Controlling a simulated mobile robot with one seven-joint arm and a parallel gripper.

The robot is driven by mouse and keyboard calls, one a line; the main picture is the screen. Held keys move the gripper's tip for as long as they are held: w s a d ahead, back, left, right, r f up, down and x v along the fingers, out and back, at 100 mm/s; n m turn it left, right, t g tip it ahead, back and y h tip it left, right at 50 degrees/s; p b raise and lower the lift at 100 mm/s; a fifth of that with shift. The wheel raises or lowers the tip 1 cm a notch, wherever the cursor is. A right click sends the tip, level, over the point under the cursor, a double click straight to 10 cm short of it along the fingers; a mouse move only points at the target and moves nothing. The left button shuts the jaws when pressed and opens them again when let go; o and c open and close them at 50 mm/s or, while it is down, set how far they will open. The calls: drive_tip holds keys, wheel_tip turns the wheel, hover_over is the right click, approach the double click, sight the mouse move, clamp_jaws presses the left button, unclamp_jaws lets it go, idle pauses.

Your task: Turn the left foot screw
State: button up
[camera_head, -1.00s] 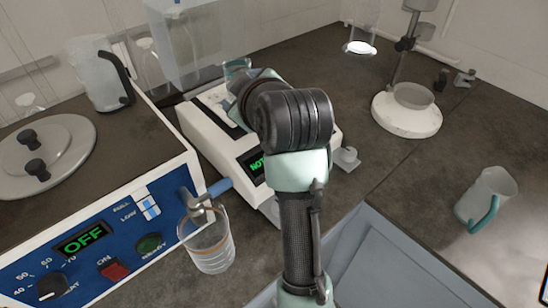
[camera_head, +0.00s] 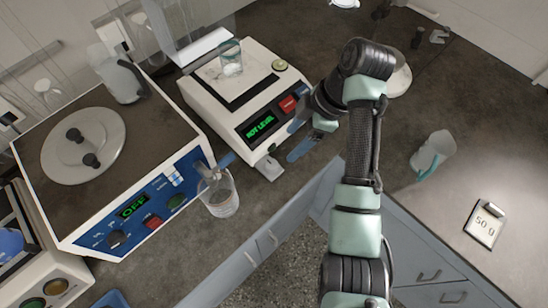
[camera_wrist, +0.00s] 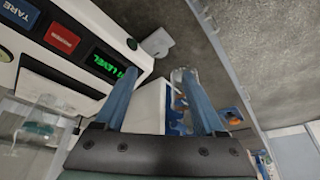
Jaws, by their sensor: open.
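The white balance (camera_head: 222,122) stands on the dark bench, its display (camera_head: 260,130) reading "NOT LEVEL" in green. The left foot screw (camera_head: 268,169) is a pale grey knob at the balance's front left corner. In the wrist view it shows (camera_wrist: 157,43) beyond the fingertips, beside the display. My gripper (camera_head: 291,144) is in front of the balance, to the right of and above this knob in the head view. Its two blue fingers (camera_wrist: 158,74) are apart, with nothing held between them. The right foot screw is not visible; my arm covers that area.
Another beaker (camera_head: 232,66) stands on the balance pan. A jug (camera_head: 432,152) lies on the right. The bench's front edge is near.

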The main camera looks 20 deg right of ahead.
sight(272, 165)
drive_tip(key=x, duration=1.1)
drive_tip(key=shift+f+b, duration=0.3)
drive_tip(key=shift+b, duration=0.05)
clamp_jaws()
